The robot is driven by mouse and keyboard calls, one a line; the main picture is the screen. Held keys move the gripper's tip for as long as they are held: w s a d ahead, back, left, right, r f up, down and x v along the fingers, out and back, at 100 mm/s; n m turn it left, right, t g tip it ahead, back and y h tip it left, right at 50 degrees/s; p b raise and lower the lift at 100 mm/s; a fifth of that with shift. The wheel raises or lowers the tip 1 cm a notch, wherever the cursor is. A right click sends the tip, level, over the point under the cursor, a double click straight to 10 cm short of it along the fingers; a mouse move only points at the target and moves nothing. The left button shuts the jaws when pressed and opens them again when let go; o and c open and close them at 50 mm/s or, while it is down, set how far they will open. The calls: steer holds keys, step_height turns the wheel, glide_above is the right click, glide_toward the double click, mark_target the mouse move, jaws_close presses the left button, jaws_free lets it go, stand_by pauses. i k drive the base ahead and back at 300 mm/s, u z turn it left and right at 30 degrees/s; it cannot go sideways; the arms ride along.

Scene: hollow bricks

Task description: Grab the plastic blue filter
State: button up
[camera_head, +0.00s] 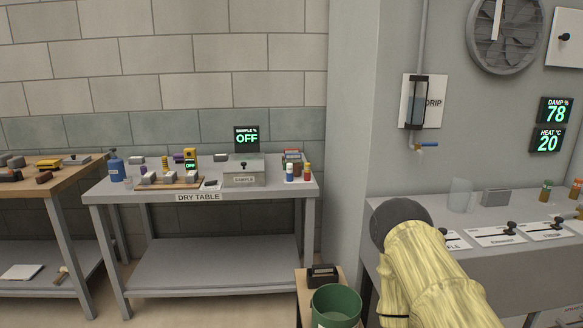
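I cannot make out a thing that is clearly a plastic blue filter. A wall-mounted drip unit (417,103) on the right has a dark-framed, clear cylinder with a bluish-grey lower part. A small tap with a blue part (426,145) sits below it. A blue bottle (115,166) stands at the left end of the dry table. My yellow arm rises at the lower right, but my gripper is not in view.
The dry table (210,248) holds a grey sample box (244,172) and several small items. A wooden bench (45,175) stands left. A green bin (336,308) is in front. A grey counter (470,217) at right carries sliders, a clear beaker (460,195) and small bottles.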

mark_target(290, 157)
steer(key=u, duration=0.6)
steer(key=i, duration=2.25)
steer(key=z, duration=0.15)
